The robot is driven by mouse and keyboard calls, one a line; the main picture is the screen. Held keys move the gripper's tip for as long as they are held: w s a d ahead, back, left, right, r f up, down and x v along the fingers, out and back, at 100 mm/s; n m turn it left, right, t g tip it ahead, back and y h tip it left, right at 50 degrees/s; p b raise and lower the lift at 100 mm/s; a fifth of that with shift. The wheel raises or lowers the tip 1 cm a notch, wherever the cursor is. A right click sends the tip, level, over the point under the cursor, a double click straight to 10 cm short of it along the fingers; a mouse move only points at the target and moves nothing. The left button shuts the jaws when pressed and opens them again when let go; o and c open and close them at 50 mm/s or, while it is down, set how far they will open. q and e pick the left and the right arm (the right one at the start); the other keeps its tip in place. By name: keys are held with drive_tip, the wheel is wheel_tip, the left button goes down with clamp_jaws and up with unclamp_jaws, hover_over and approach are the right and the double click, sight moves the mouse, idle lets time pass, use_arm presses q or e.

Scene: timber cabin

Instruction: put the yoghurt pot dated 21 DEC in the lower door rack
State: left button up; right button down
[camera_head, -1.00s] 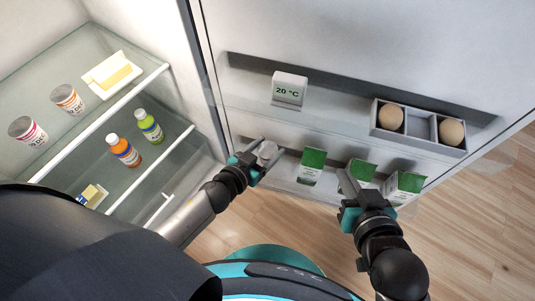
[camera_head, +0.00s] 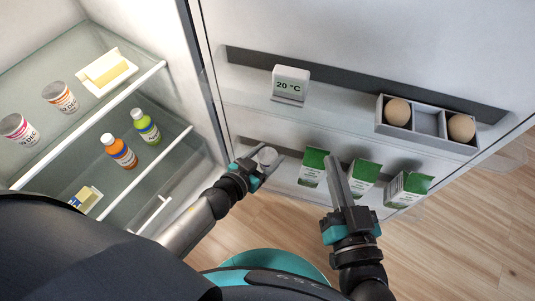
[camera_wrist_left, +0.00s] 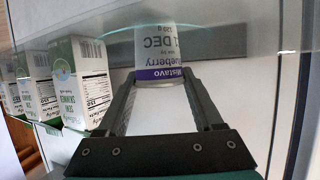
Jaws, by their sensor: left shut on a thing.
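A white yoghurt pot with a purple band (camera_wrist_left: 159,55) is between the fingers of my left gripper (camera_head: 264,164). Its print reads "1 DEC" in the left wrist view, with the front of the date cut off or hidden. From the head only its pale round top (camera_head: 267,155) shows. My left gripper is shut on it at the left end of the lower door rack (camera_head: 285,186), beside the cartons. I cannot tell whether the pot touches the rack floor. My right gripper (camera_head: 336,168) is in front of the rack, near the middle carton; its opening is unclear.
Several green-and-white cartons (camera_head: 313,167) stand in the lower rack, right of the pot. Fridge shelves at left hold two other pots (camera_head: 18,129) (camera_head: 62,97), butter (camera_head: 105,69) and bottles (camera_head: 120,151).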

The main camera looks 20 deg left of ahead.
use_arm(q)
drive_tip(key=o, duration=1.5)
drive_tip(key=shift+f, duration=0.1)
drive_tip(key=shift+c, duration=0.2)
